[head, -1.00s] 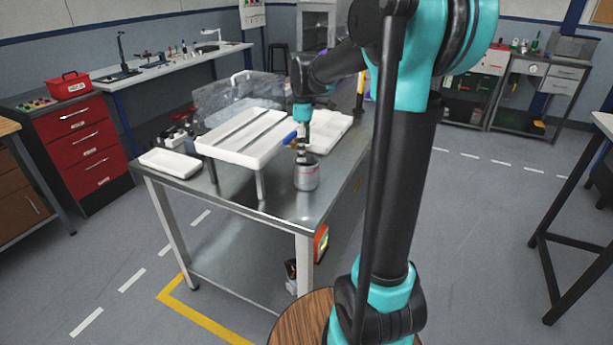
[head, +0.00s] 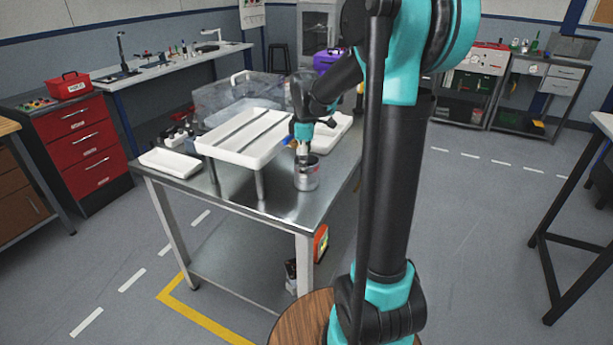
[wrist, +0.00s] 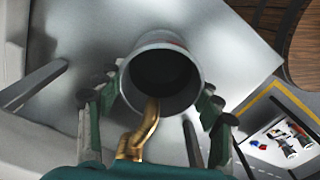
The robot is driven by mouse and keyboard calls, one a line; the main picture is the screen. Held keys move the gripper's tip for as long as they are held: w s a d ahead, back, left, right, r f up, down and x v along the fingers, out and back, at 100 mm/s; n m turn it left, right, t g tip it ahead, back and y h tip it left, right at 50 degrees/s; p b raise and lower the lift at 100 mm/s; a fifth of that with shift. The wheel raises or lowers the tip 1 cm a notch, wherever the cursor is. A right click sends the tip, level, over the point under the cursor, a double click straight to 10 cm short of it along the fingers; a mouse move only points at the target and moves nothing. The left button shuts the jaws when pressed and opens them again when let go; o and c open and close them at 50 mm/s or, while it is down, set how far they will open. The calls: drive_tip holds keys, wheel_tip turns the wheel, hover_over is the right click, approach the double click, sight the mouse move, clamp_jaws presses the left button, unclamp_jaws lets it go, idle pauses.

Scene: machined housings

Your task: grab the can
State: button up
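The can (head: 307,178) is a grey metal cylinder, open at the top. It stands upright near the front corner of the steel table (head: 285,208). In the wrist view I look into the dark mouth of the can (wrist: 160,45). My gripper (head: 304,155) is right at the can's top. In the wrist view its fingers (wrist: 160,98) lie on either side of the can, close to its wall; I cannot make out firm contact. A brass-coloured curved piece (wrist: 142,132) shows in front of the can's rim; I cannot tell what it belongs to.
A raised white tray (head: 245,140) on legs stands just left of the can. A smaller white tray (head: 170,162) lies at the table's left end, and another white tray (head: 335,132) is behind my gripper. A clear bin (head: 235,98) stands at the back.

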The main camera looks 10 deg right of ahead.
drive_tip(key=c, duration=0.6)
drive_tip(key=shift+r, duration=0.1)
